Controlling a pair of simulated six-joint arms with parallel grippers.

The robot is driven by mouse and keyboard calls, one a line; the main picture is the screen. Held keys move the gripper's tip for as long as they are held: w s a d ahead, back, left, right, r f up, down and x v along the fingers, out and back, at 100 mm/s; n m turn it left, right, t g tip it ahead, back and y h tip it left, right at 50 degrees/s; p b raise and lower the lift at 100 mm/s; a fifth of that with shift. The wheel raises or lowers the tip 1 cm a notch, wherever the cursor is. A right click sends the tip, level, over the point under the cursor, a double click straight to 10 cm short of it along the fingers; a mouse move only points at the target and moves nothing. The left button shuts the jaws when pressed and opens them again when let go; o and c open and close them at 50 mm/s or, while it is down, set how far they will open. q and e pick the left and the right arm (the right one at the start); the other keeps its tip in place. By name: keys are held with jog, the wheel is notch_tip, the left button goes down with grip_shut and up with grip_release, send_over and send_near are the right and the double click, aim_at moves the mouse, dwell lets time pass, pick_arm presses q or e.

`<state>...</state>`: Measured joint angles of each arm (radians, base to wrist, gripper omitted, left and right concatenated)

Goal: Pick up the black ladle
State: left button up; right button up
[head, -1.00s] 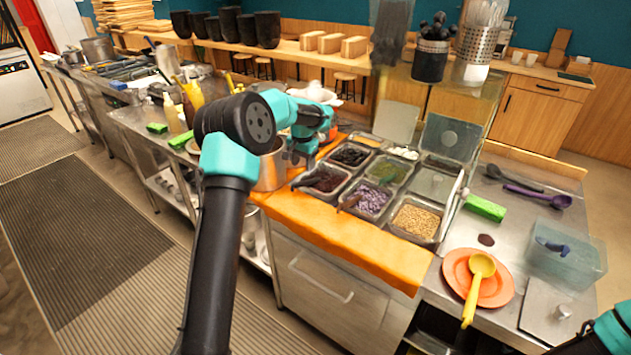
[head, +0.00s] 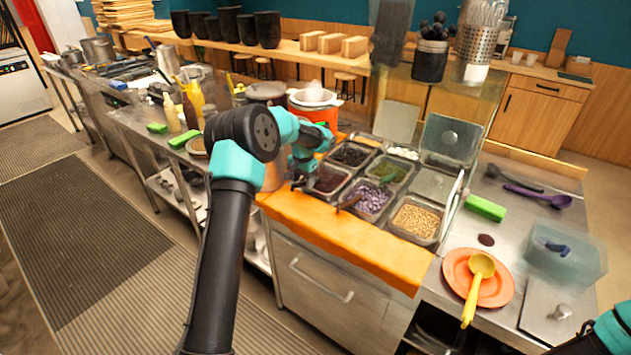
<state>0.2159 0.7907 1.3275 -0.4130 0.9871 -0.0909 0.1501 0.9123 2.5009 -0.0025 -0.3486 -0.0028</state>
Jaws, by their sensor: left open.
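A black ladle (head: 512,179) lies on the steel counter at the back right, beside a purple ladle. A dark handle at the dark-red bean pan (head: 328,181) is now mostly hidden behind my left gripper. My left gripper (head: 299,183) is open and points down at the left edge of that pan, by the dark handle. I cannot tell whether its fingers are around the handle or touching it. Part of my right arm shows at the bottom right corner; its gripper is out of view.
Several topping pans sit right of my left gripper, including purple beans (head: 372,198) and tan beans (head: 416,221). An orange plate (head: 452,266) holds a yellow ladle (head: 479,275). A clear bin (head: 588,268) stands at the right. Raised lids (head: 449,139) stand behind the pans.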

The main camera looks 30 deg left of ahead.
pick_arm(q)
jog(key=shift+f, duration=0.55)
grip_shut()
dwell(0.4)
